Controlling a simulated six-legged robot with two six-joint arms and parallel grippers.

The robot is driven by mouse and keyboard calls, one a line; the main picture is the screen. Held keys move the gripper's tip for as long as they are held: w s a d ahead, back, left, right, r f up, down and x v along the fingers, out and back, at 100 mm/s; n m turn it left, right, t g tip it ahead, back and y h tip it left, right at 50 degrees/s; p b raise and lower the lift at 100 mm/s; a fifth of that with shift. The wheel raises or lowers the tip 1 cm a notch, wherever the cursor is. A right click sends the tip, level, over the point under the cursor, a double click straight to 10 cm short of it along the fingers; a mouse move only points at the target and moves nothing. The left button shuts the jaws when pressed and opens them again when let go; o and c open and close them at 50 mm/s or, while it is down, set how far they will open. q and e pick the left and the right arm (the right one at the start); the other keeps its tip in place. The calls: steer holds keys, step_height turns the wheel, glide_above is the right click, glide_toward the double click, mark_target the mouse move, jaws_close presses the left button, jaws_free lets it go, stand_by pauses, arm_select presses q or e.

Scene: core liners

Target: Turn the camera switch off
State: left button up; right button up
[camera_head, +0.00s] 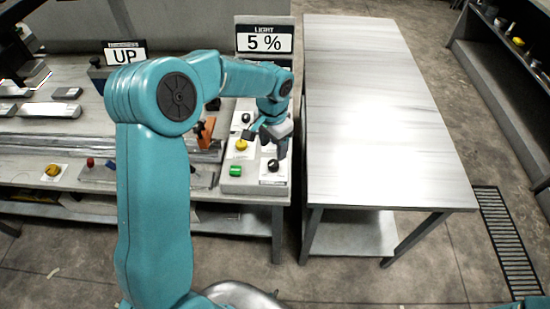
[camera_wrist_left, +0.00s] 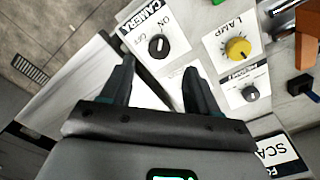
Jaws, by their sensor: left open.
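The camera switch is a black rotary knob (camera_wrist_left: 158,45) on a white plate marked CAMERA, ON and OFF. In the head view a black knob (camera_head: 273,165) stands at the front right of the grey control panel (camera_head: 252,188). My left gripper (camera_head: 270,142) hangs over the panel just behind that knob. In the wrist view its two fingers (camera_wrist_left: 160,85) are spread, with nothing between them. The knob lies beyond the fingertips, apart from them. I cannot tell surely which mark the knob points at. My right gripper is not in view.
A yellow LAMP knob (camera_wrist_left: 237,48) and a smaller black knob (camera_wrist_left: 250,92) are beside the camera switch. A green button (camera_head: 235,170) sits at the panel's front left. A bare metal table (camera_head: 380,110) stands to the right.

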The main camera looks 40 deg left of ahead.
mark_target(274, 163)
arm_select(q)
step_height(274, 163, down, 7)
steer(key=shift+s+r+p, duration=0.1)
steer(key=shift+p, duration=0.3)
steer(key=shift+w+f, duration=0.2)
steer(key=shift+f, duration=0.2)
steer(key=shift+s+d+r, duration=0.1)
steer(key=shift+s, duration=0.1)
steer(key=c, duration=1)
